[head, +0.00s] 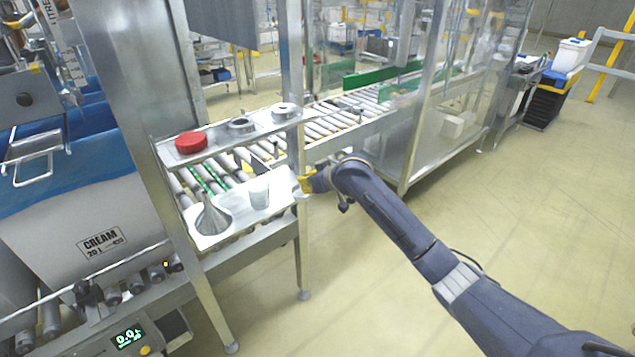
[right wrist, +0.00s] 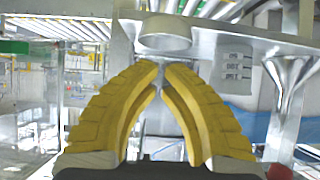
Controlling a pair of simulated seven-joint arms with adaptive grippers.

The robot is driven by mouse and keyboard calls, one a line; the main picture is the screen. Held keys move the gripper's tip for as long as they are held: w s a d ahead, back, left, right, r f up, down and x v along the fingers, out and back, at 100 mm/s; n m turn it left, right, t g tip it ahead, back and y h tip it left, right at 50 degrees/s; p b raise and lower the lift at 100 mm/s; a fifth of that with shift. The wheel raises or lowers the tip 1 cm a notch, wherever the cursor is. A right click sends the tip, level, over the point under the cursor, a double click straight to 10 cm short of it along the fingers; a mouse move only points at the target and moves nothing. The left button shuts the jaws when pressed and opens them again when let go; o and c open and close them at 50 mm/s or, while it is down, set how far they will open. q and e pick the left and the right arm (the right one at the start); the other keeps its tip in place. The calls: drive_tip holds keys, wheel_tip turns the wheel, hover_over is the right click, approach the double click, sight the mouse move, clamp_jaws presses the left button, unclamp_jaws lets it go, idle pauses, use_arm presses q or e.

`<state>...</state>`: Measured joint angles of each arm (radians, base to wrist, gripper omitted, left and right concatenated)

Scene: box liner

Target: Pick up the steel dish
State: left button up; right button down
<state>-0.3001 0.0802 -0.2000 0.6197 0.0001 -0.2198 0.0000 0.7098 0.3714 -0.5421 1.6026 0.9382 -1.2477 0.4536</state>
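I cannot tell which one the task names. My right gripper (head: 306,183) is at the right edge of the lower shelf, below the dishes and apart from them. In the right wrist view its yellow fingers (right wrist: 162,66) come together at the tips with nothing between them. My left gripper is not in view.
A red lid (head: 191,142) lies at the left of the upper shelf (head: 217,138). A metal funnel (head: 212,218) stands left of the cup on the lower shelf. An upright post (head: 296,75) is close to the right dish. A roller conveyor (head: 325,122) runs behind.

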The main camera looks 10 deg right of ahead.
sight(308, 198)
drive_tip(key=v, duration=0.5)
drive_tip(key=shift+s+d, duration=0.2)
drive_tip(key=shift+s, duration=0.15)
drive_tip(key=c, duration=1.9)
unclamp_jaws()
drive_tip(key=shift+s+d+r, duration=0.1)
drive_tip(key=shift+s, duration=0.1)
drive_tip(key=shift+c, duration=0.2)
drive_tip(key=shift+o, duration=1)
drive_tip(key=shift+s+f, duration=0.25)
drive_tip(key=o, duration=0.3)
drive_tip(key=s+f+m+g, duration=0.1)
drive_tip(key=s+f, duration=0.3)
drive_tip(key=f, duration=0.6)
drive_tip(key=shift+s+g, duration=0.3)
wheel_tip(308, 198, down, 5)
drive_tip(key=s+a+m+y, duration=0.2)
drive_tip(key=m, duration=0.3)
drive_tip(key=w+d+r+m+t+y, duration=0.1)
drive_tip(key=w+d+r+m+t, duration=0.25)
drive_tip(key=r+m+t, duration=0.6)
drive_tip(key=shift+w+a+f+m+g, duration=0.3)
drive_tip(key=shift+w+a+f+m, duration=0.25)
drive_tip(key=shift+w, duration=0.75)
drive_tip(key=shift+w+a+f+m+g, duration=0.45)
drive_tip(key=shift+w+a, duration=0.3)
drive_tip(key=shift+w, duration=0.55)
drive_tip(key=shift+w+a+f+m+g, duration=0.25)
drive_tip(key=shift+w+a+f, duration=0.4)
drive_tip(key=shift+w, duration=0.65)
